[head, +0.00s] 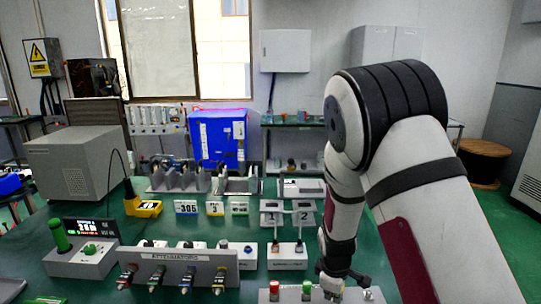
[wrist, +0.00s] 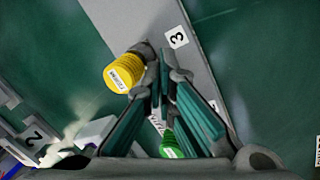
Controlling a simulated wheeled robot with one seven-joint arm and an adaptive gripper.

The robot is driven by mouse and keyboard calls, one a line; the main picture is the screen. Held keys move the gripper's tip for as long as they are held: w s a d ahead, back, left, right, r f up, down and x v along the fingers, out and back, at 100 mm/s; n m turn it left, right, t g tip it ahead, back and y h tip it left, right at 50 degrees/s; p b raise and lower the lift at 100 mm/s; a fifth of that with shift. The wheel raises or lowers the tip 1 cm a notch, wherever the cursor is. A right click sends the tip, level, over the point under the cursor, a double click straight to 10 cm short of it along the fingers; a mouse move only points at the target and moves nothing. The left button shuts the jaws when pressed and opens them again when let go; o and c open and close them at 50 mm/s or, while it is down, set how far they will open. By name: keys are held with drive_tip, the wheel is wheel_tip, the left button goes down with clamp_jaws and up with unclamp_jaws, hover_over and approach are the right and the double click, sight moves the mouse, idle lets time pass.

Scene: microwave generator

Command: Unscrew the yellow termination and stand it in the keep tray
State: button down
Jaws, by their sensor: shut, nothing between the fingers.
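The yellow termination (wrist: 124,73) is a ribbed yellow cap with a white label, seen in the wrist view at the upper left. It sits on a fitting at the edge of a grey bar marked 3. My gripper (wrist: 163,72) is shut and empty, with its fingertips just right of the yellow cap; I cannot tell whether they touch it. In the head view my gripper (head: 333,284) hangs over the right part of the front block and hides the yellow cap. I cannot tell which item is the keep tray.
A green cap (head: 306,286) and a red cap (head: 274,287) stand on the same front block (head: 290,297). Behind are the attenuator panel (head: 178,268), number cards 1 and 2, and a yellow tool (head: 143,207). Green table shows between them.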

drive_tip(key=shift+s+d, duration=0.15)
drive_tip(key=shift+d, duration=0.05)
drive_tip(key=shift+s+d, duration=0.2)
drive_tip(key=shift+d, duration=0.1)
drive_tip(key=shift+d+p, duration=0.35)
idle(0.3)
drive_tip(key=shift+s, duration=0.1)
drive_tip(key=shift+s+a+r+p, duration=0.1)
drive_tip(key=shift+s+p, duration=0.2)
drive_tip(key=shift+s, duration=0.05)
drive_tip(key=p+v, duration=0.1)
drive_tip(key=v, duration=0.1)
drive_tip(key=p+v, duration=0.1)
drive_tip(key=w+v, duration=0.1)
drive_tip(key=v, duration=0.1)
drive_tip(key=shift+d+r+p, duration=0.3)
drive_tip(key=shift+r+p, duration=0.1)
drive_tip(key=shift+r, duration=0.1)
